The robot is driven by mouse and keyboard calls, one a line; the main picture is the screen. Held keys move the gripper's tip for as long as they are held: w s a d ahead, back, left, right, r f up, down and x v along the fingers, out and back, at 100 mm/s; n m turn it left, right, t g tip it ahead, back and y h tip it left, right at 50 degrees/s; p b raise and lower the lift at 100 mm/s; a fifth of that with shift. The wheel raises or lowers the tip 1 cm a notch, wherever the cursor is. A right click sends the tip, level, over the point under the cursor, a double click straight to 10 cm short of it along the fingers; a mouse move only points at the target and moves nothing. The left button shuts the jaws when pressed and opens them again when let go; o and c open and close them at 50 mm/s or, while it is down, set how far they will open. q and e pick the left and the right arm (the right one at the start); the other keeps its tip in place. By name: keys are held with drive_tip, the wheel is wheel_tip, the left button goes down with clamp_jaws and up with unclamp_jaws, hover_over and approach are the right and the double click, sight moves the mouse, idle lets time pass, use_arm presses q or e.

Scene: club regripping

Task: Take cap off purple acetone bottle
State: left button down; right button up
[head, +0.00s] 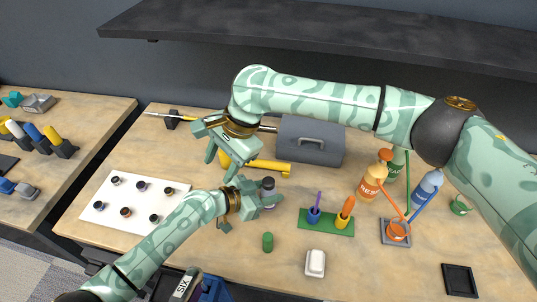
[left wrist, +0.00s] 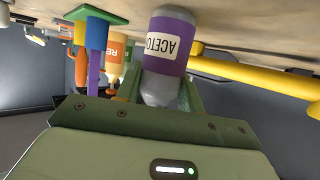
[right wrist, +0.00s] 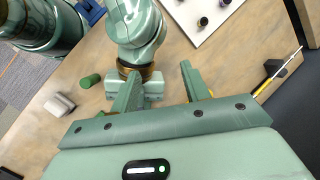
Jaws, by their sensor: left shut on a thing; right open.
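The purple acetone bottle (head: 268,191) stands upright near the middle of the bench, with a dark grey top. In the left wrist view the bottle (left wrist: 168,38) appears upside down, its label partly readable and its grey upper end low between my fingers. My left gripper (head: 262,199) is shut on the bottle. My right gripper (head: 218,158) is open and empty, up and to the left of the bottle. In the right wrist view the open fingers of my right gripper (right wrist: 158,70) have my left gripper beyond them; the bottle is hidden there. I cannot tell the cap apart from the grey top.
A yellow bar (head: 268,165) lies behind the bottle, near a grey toolbox (head: 310,141). A green holder (head: 327,224) with blue and yellow cups is to the right. A green cylinder (head: 268,242) and white block (head: 315,262) are in front. A white mat (head: 113,207) carries several small round pieces.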

sight(269, 181)
drive_tip(key=w+d+h, duration=0.1)
drive_tip(key=d, duration=0.2)
drive_tip(key=w+d+h, duration=0.1)
drive_tip(key=d+h, duration=0.1)
drive_tip(key=d, duration=0.1)
drive_tip(key=d+f+n+t+h, duration=0.1)
drive_tip(key=d, duration=0.2)
drive_tip(key=shift+w+d+h, duration=0.3)
drive_tip(key=shift+w+d, duration=0.05)
drive_tip(key=shift+w, duration=0.05)
drive_tip(key=shift+d+f, duration=0.2)
drive_tip(key=shift+f, duration=0.15)
wheel_tip(269, 181, down, 7)
drive_tip(key=shift+f, duration=0.15)
clamp_jaws()
drive_tip(key=n, duration=2.1)
drive_tip(key=shift+n, duration=0.3)
drive_tip(key=n, duration=1.5)
drive_tip(key=shift+n, duration=0.3)
drive_tip(key=n, duration=0.9)
drive_tip(key=shift+n, duration=0.3)
drive_tip(key=n, duration=0.7)
